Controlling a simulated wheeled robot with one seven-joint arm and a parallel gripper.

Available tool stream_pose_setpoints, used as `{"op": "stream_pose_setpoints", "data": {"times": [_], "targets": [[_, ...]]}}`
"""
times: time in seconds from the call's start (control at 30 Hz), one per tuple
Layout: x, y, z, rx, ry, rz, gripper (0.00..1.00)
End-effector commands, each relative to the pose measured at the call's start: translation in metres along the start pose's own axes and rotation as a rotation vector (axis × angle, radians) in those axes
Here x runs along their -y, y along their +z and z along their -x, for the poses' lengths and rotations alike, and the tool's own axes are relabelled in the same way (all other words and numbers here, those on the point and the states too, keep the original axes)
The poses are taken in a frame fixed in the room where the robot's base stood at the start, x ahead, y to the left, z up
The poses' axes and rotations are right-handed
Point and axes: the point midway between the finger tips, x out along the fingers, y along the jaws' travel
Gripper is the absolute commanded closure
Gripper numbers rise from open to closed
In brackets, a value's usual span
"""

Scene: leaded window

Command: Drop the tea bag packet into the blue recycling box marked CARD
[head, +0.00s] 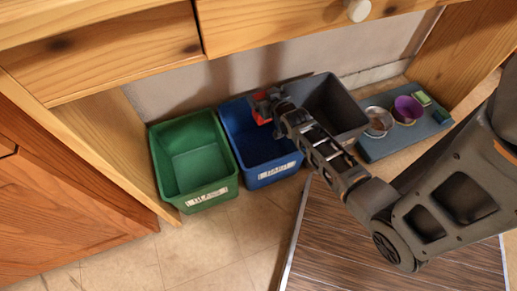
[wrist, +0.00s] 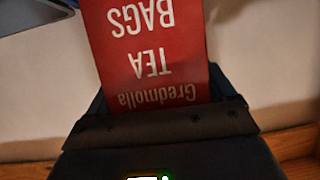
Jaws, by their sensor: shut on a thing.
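The red tea bag packet (head: 261,118) is held by my gripper (head: 266,101) over the open blue box (head: 240,135). The blue box has a white label on its front, too blurred to read surely. In the wrist view the packet (wrist: 150,50) shows upside-down white lettering, "Gredmolla TEA BAGS", and sticks out from my shut gripper (wrist: 160,115). The packet seems to be at or above the height of the box rim, toward its back; I cannot tell the exact height. My arm hides part of the box's right side.
A green box (head: 170,150) stands left of the blue one, and a dark grey box (head: 345,105) right of it. A blue-grey mat (head: 375,150) holds a metal bowl (head: 378,121), a purple bowl (head: 407,109) and a green item (head: 422,98). Wooden drawers (head: 110,50) overhang the back.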

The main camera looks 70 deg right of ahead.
Motion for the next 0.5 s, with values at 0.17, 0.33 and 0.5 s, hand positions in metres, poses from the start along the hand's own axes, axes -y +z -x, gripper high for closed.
{"op": "stream_pose_setpoints", "data": {"times": [0.17, 0.33, 0.5], "targets": [[0.0002, 0.0179, -0.0077, -0.001, 0.0, 0.0, 0.45], [0.0002, 0.0187, -0.0081, -0.001, 0.0, 0.0, 0.45], [0.0003, 0.0182, -0.0078, -0.001, 0.0, 0.0, 0.15]]}}
